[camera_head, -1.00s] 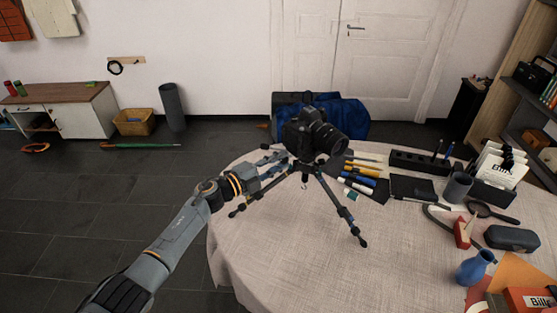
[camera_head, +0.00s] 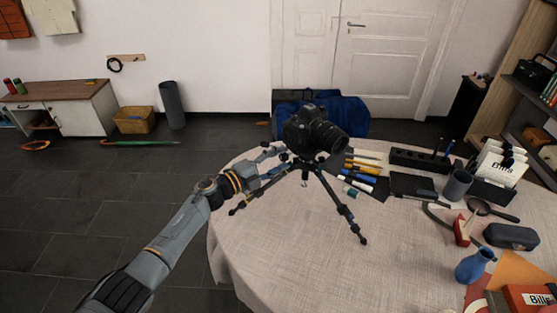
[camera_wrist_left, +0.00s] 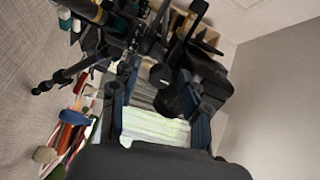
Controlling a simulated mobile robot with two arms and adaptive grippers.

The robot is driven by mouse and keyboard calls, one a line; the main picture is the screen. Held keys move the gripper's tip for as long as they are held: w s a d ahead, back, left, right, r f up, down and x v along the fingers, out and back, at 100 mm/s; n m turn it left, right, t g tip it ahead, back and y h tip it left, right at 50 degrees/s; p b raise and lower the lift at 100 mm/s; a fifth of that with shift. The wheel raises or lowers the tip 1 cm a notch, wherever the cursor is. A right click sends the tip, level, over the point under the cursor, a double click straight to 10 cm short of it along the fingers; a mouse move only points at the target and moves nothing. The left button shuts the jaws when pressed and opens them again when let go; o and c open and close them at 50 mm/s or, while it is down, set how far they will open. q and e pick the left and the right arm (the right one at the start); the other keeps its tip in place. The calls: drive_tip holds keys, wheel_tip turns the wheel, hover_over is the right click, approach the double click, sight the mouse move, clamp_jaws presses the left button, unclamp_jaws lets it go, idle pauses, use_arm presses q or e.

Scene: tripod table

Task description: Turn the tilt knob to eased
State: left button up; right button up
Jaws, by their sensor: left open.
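A black camera (camera_head: 314,129) sits on a small dark tripod (camera_head: 328,190) near the table's left edge. My left gripper (camera_head: 279,161) reaches in from the left, close beside the tripod head under the camera. Its jaws are open, with one finger above the other in the head view. In the left wrist view, the fingers (camera_wrist_left: 157,115) stand apart, and a dark round knob (camera_wrist_left: 160,75) on a stem shows just beyond them. I cannot tell whether a finger touches it, nor read any tilt marking. My right gripper is not in view.
The cloth-covered table (camera_head: 290,255) is bare in front of the tripod. Pens (camera_head: 365,170), a grey cup (camera_head: 458,185), a magnifier (camera_head: 490,208) and a blue vase (camera_head: 474,266) stand or lie to the right. A blue bag (camera_head: 350,112) is behind.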

use_arm(q)
drive_tip(key=v, duration=0.8)
idle(0.4)
